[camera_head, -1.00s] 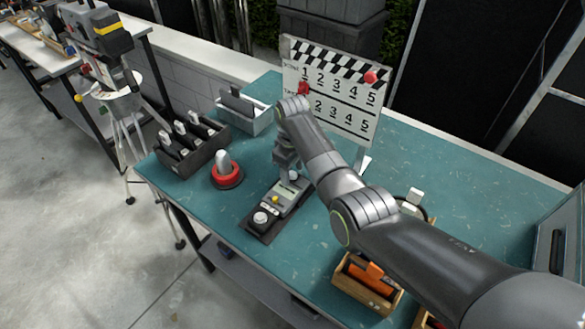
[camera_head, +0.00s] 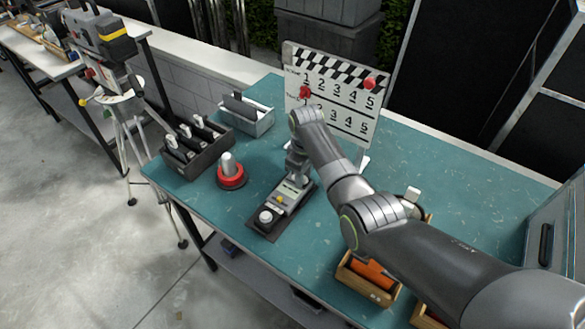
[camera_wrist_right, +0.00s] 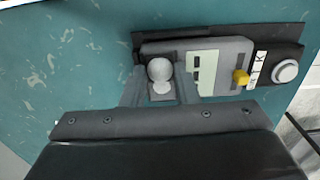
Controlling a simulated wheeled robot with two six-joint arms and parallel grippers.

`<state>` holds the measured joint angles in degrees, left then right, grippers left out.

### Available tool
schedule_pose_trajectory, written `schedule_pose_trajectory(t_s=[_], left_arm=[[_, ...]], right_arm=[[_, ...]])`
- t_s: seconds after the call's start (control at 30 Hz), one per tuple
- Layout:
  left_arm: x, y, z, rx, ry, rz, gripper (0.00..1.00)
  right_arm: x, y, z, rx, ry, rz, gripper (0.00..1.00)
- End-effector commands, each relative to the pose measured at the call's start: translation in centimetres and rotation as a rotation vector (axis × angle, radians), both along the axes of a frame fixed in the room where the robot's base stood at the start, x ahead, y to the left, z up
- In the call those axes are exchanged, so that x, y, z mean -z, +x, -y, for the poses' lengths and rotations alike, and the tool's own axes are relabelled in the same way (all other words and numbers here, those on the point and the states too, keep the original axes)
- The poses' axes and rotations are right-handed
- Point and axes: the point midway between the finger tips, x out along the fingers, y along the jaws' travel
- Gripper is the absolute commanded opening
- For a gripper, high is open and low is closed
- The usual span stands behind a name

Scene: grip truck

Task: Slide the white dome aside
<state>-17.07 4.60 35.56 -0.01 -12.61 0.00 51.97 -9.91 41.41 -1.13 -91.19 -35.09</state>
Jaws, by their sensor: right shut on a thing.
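A grey handheld meter (camera_head: 290,197) with a pale display lies on a dark base on the teal table. It also shows in the wrist view (camera_wrist_right: 225,58). The white dome (camera_wrist_right: 159,70) sits at the meter's left end in the wrist view, between the fingers of my right gripper (camera_wrist_right: 160,88). The gripper is shut on it. In the head view my right gripper (camera_head: 297,172) reaches down at the meter's far end and hides the dome. My left gripper is not in view.
A yellow button (camera_wrist_right: 241,77) and a round white knob (camera_wrist_right: 286,71) are at the meter's other end. A red-ringed base (camera_head: 231,180) stands to its left. A clapperboard (camera_head: 335,88) stands behind. Wooden boxes (camera_head: 366,280) stand at the front right.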

Motion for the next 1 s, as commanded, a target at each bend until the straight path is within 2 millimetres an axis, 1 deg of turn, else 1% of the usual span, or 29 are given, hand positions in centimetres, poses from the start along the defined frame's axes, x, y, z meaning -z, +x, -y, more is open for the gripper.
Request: schedule_pose_trajectory(t_s=[0.03,0.07,0.37,0.4,0.5,0.57,0.87,1.0], left_arm=[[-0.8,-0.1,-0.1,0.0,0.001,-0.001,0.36],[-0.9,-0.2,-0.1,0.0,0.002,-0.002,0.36],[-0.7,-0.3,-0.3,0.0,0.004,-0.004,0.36],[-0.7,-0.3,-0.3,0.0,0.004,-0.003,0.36],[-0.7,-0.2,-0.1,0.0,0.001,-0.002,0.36],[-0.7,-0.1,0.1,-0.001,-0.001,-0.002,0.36],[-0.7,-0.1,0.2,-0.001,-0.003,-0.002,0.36],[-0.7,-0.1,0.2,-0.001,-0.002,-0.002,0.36]], right_arm=[[-0.4,0.0,0.6,0.002,-0.001,-0.001,0.0],[-0.3,0.0,0.8,0.002,-0.001,-0.001,0.0],[-0.1,0.0,0.9,0.0,0.0,0.001,0.0],[-0.1,0.0,0.9,0.0,0.0,0.001,0.3],[-0.1,0.0,0.9,0.0,0.0,0.001,0.43],[-0.1,0.0,0.9,0.0,0.0,0.001,0.5],[-0.2,0.0,0.9,-0.001,0.0,0.001,0.5],[-1.3,0.0,0.8,-0.001,0.001,0.003,0.5]])
